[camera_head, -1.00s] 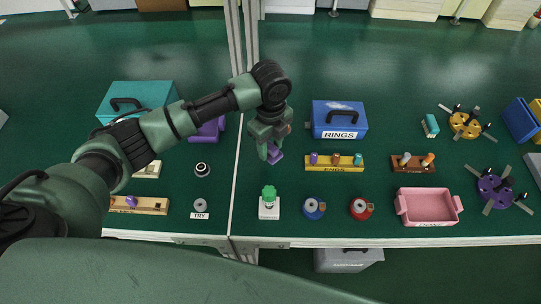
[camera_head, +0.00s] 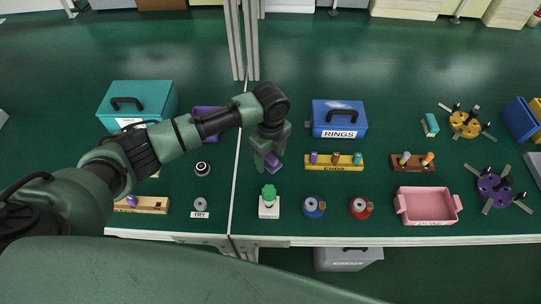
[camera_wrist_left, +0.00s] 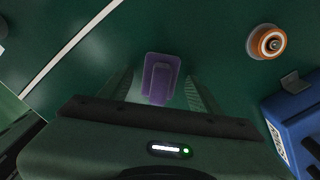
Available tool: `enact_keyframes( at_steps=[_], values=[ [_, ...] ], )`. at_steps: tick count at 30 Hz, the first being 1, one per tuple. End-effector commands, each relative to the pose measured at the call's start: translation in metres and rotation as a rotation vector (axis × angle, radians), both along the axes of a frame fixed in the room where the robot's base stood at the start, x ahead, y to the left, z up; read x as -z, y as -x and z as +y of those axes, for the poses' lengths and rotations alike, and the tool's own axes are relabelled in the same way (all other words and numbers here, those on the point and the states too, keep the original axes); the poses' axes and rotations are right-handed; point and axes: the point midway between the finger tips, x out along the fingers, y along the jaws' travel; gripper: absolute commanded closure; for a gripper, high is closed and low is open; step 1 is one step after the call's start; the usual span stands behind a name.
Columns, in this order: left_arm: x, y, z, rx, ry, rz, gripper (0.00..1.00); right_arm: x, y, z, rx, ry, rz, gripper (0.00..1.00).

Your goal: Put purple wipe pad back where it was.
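The purple wipe pad (camera_head: 273,162) is just right of the table seam, below my left gripper (camera_head: 270,157). In the left wrist view the pad (camera_wrist_left: 161,78) shows its raised narrow grip, lying between the two fingers. The fingers stand apart, with a gap on each side of the pad, so my left gripper (camera_wrist_left: 160,90) looks open around it. Whether the pad rests fully on the green table cannot be told for sure. My right gripper is not in view.
The blue RINGS box (camera_head: 339,118) and yellow ENDS rack (camera_head: 334,163) stand to the right. A white pot with a green top (camera_head: 269,205) stands in front of the pad. An orange-rimmed disc (camera_wrist_left: 267,42) lies near the blue box. A pink tray (camera_head: 428,207) is farther right.

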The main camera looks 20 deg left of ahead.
Motion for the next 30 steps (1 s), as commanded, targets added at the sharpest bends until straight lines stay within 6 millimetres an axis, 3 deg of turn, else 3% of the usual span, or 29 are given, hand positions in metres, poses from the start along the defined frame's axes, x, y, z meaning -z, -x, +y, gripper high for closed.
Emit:
enact_keyframes(
  at_steps=[11, 14, 24, 30],
  values=[
    [-0.007, 0.0, 0.0, 0.0, 0.0, -0.001, 0.37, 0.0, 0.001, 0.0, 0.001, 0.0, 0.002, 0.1],
    [-0.02, -0.001, 0.0, 0.0, 0.001, -0.003, 0.37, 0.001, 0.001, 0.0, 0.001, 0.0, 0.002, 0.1],
    [-0.092, -0.001, 0.0, 0.001, 0.001, -0.003, 0.37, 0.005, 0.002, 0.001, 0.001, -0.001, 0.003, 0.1],
    [-0.117, -0.001, 0.0, 0.0, 0.0, -0.001, 0.37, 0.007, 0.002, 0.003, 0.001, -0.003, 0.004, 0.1]
  ],
)
